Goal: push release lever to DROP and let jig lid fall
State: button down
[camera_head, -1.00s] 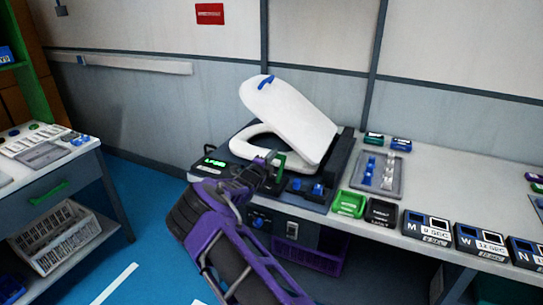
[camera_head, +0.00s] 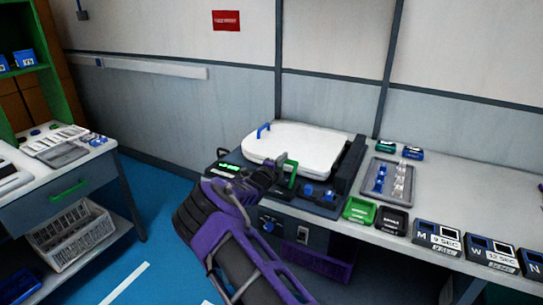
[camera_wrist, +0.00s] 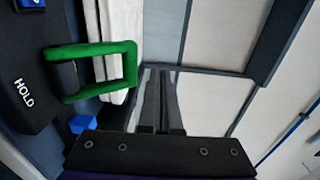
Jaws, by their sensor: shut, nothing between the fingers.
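The white jig lid (camera_head: 290,146) lies down flat on the dark jig in the head view, with a blue handle (camera_head: 263,129) at its left end. The green release lever (camera_head: 293,175) stands at the jig's front, just right of my gripper (camera_head: 281,163). In the wrist view the green lever loop (camera_wrist: 101,72) is at the left, with the word HOLD on the dark panel (camera_wrist: 25,93) beside it. My gripper in the wrist view (camera_wrist: 160,75) has its fingers together and empty, apart from the lever in the picture. The white lid edge (camera_wrist: 122,40) shows behind the lever.
Right of the jig is a grey tray (camera_head: 398,166) with blue and clear pieces. A green bin (camera_head: 360,211) and black bin (camera_head: 391,220) stand at the front edge, then labelled boxes (camera_head: 432,233). A side table (camera_head: 95,160) is at left; blue floor (camera_head: 170,205) lies between.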

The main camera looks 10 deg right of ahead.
jog(key=s+a+r, duration=0.5)
jog(key=s+r, duration=0.1)
jog(key=s, duration=0.1)
jog(key=shift+a, duration=0.15)
